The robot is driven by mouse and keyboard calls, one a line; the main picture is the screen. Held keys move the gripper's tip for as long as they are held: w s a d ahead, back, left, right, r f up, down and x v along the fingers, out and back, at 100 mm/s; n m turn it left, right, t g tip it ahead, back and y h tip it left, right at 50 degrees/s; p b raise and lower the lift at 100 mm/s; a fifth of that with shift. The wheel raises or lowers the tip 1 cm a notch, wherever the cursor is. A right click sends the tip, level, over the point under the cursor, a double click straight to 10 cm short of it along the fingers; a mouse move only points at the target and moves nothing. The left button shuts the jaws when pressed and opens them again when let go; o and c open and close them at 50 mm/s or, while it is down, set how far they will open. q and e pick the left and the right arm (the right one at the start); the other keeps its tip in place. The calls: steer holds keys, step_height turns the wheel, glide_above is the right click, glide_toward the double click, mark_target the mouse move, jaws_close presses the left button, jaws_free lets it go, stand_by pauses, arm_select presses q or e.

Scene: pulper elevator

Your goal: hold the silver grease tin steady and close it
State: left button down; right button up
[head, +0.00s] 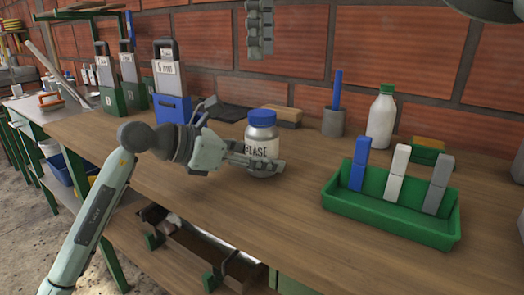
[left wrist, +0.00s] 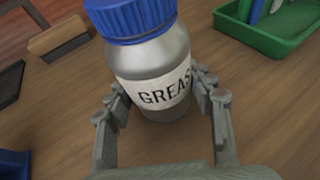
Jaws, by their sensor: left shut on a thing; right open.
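The silver grease tin (head: 261,133) stands upright on the wooden workbench, with a white label reading GREASE. Its blue lid (head: 262,117) sits on top; I cannot tell how tight it is. My left gripper (head: 266,163) is shut on the tin's lower body, one finger on each side. The left wrist view shows the tin (left wrist: 150,70) between the fingers and the lid (left wrist: 130,18) at the top edge.
A green tray (head: 390,215) with blue, white and grey upright pieces stands at the right. Behind are a brush (head: 281,116), a grey cup (head: 333,122) with a blue stick, and a white bottle (head: 381,118). Caddies stand at the left. The bench front is clear.

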steer(key=shift+r, duration=0.7)
arm_select(q)
steer(key=c, duration=0.5)
jaws_free()
steer(key=shift+c, duration=0.2)
steer(key=v, duration=1.2)
